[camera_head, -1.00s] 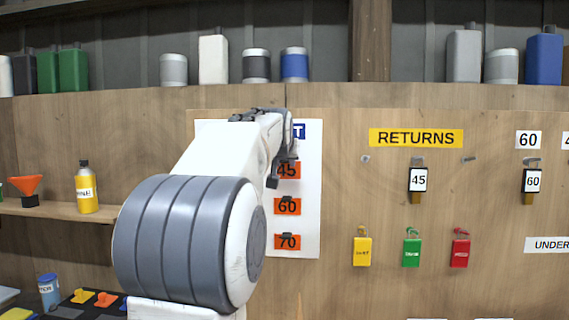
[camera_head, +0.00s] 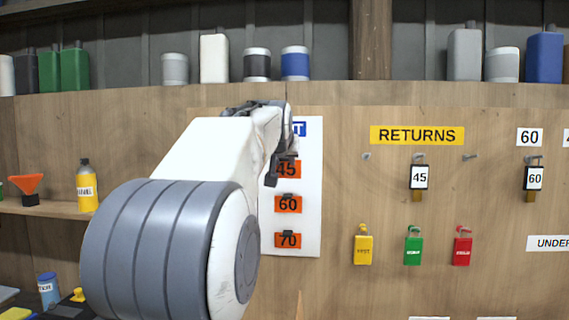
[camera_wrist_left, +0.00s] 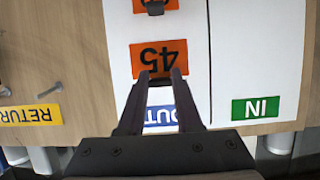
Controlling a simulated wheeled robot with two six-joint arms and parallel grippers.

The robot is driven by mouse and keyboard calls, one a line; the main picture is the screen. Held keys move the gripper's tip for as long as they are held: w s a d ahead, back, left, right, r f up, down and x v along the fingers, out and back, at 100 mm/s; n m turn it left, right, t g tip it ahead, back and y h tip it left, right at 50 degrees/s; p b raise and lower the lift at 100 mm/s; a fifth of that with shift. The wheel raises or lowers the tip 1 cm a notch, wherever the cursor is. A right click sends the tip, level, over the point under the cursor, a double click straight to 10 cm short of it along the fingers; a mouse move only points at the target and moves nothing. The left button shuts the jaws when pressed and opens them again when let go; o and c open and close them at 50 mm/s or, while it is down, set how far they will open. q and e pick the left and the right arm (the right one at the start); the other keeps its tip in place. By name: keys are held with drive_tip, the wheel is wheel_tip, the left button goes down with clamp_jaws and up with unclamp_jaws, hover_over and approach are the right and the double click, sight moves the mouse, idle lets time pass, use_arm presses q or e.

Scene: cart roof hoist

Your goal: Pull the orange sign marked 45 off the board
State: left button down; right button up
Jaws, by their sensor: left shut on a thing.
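The orange sign marked 45 (camera_head: 290,169) is on the white board panel (camera_head: 309,225), partly hidden by my left gripper in the head view. In the left wrist view the orange 45 sign (camera_wrist_left: 157,57) appears upside down, flat against the white panel as far as I can tell. My left gripper (camera_wrist_left: 159,76) is at the sign's edge nearest the blue "OUT" label, with its fingertips closed on the sign there. The exact contact is hard to see. My right gripper is not in view.
Orange signs 60 (camera_head: 288,204) and 70 (camera_head: 288,240) sit below on the same panel. To the right are the yellow RETURNS label (camera_head: 417,135), a hanging 45 tag (camera_head: 419,178) and colored tags. Bottles and cans stand on the ledge above.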

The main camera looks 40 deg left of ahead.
use_arm(q)
drive_tip(key=s+d, duration=0.1)
drive_tip(key=s+d+b, duration=0.1)
drive_tip(key=s, duration=0.1)
drive_tip(key=shift+s, duration=0.1)
idle(0.3)
drive_tip(key=shift+a, duration=0.1)
